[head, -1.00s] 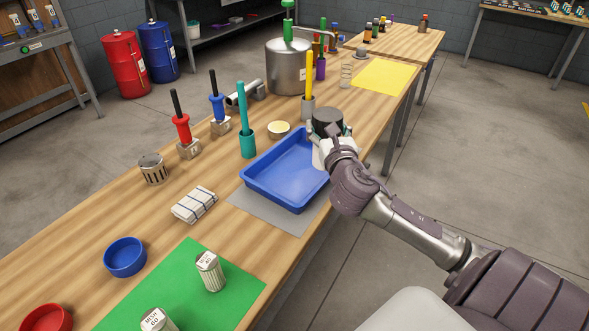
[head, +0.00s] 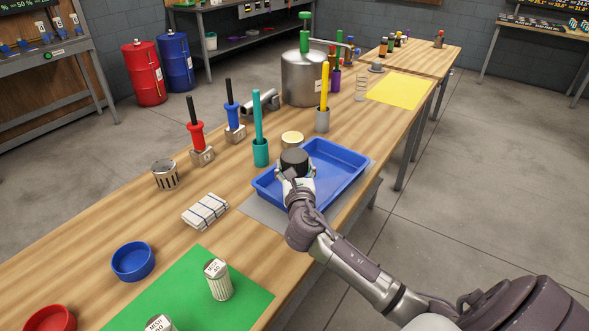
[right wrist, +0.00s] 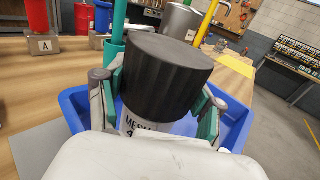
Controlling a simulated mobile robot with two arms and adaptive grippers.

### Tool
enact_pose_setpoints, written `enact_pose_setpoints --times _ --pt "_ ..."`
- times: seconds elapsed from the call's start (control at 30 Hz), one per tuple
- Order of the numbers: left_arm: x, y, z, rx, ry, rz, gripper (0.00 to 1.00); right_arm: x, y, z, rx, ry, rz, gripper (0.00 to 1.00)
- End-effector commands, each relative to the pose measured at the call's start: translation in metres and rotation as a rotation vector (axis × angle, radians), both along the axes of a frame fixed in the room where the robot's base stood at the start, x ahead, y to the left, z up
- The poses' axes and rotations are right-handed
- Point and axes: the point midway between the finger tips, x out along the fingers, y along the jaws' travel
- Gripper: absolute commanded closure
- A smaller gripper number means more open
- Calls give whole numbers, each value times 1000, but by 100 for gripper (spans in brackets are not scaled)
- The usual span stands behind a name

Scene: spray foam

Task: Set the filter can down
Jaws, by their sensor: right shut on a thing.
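The filter can (head: 294,161) has a wide black top. In the right wrist view the same can (right wrist: 165,78) shows a pale body with a partly hidden "MESH" label below the black top. My right gripper (head: 297,174) is shut on it, with fingers on both sides. The can looks upright, over the left part of the blue tray (head: 335,172). Its bottom is hidden, so I cannot tell if it touches the tray. My left gripper is not in view.
Two mesh-labelled cans (head: 218,280) stand on the green mat (head: 247,294). A teal tool in a cup (head: 260,150) and a round cream-topped tin (head: 292,139) stand behind the tray. A folded cloth (head: 206,211) lies to its left. The tray's right part is clear.

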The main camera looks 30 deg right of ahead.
Motion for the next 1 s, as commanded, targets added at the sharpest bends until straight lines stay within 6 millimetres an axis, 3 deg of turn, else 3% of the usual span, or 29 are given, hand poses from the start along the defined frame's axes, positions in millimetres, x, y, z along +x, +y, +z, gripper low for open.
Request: enact_pose_setpoints --times 0.33,0.37,0.5,0.87,1.0 --pt "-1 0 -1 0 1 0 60 0 0 -2 -2 -4 0 100" --pt "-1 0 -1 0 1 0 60 0 0 -4 0 -1 0 31" --pt "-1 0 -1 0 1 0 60 0 0 -3 -1 -2 0 8" --pt "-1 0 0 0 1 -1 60 0 0 0 0 -2 0 8" --pt "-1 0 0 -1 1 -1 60 -13 7 -2 0 -1 3 8"
